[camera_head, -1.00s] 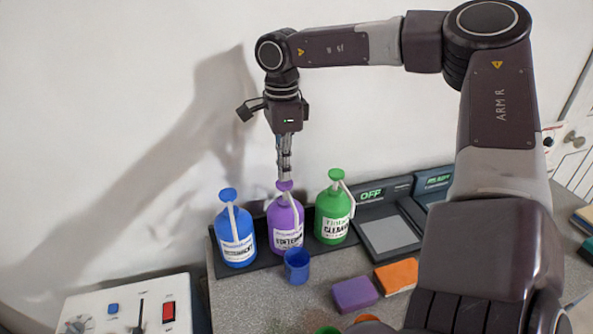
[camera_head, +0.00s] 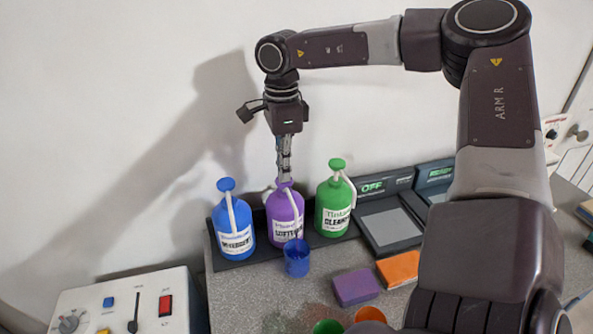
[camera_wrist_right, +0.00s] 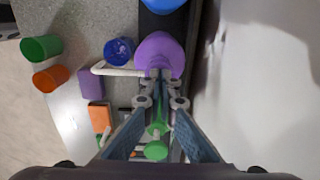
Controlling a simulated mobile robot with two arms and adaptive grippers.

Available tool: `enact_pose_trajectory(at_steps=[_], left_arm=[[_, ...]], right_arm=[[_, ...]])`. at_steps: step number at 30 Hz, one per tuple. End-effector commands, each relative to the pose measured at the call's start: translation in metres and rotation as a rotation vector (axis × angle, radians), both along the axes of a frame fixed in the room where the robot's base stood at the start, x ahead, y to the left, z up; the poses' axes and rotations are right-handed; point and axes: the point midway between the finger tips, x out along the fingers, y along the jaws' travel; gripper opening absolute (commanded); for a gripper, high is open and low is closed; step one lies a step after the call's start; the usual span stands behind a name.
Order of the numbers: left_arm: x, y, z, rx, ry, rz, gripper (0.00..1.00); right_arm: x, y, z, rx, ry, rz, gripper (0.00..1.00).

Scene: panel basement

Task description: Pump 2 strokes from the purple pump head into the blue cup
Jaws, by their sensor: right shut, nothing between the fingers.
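The purple bottle (camera_head: 285,217) stands in the middle of a row of three, its pump head (camera_head: 285,186) low against the shoulder under my right gripper (camera_head: 284,178). The gripper is shut and empty, pointing down, its tips at the top of the head. The bottle also shows in the wrist view (camera_wrist_right: 158,48), where its pale spout (camera_wrist_right: 113,71) reaches toward the blue cup (camera_wrist_right: 118,51). The blue cup (camera_head: 297,262) stands in front of the bottle, below the spout, with something dark at its mouth. My left gripper is not in view.
A blue bottle (camera_head: 233,228) and a green bottle (camera_head: 333,206) flank the purple one closely. A scale-like device (camera_head: 388,227) reading OFF stands right. Purple (camera_head: 356,287) and orange (camera_head: 398,269) blocks, a green cup (camera_wrist_right: 42,48) and an orange cup (camera_wrist_right: 50,78) lie nearer. A control box (camera_head: 128,305) is front left.

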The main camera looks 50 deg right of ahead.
Motion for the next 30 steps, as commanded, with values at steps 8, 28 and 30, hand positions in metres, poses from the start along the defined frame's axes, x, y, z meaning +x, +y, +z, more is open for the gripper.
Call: enact_pose_trajectory(at_steps=[8, 28, 30], left_arm=[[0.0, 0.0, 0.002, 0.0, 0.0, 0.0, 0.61], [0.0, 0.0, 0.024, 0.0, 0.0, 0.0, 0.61], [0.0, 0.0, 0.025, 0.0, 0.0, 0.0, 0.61]], right_arm=[[-0.002, 0.001, 0.0, 0.002, 0.008, 0.0, 0.0], [-0.001, 0.0, 0.04, 0.001, 0.003, 0.001, 0.0], [-0.001, 0.0, 0.041, 0.001, 0.004, 0.001, 0.0]])
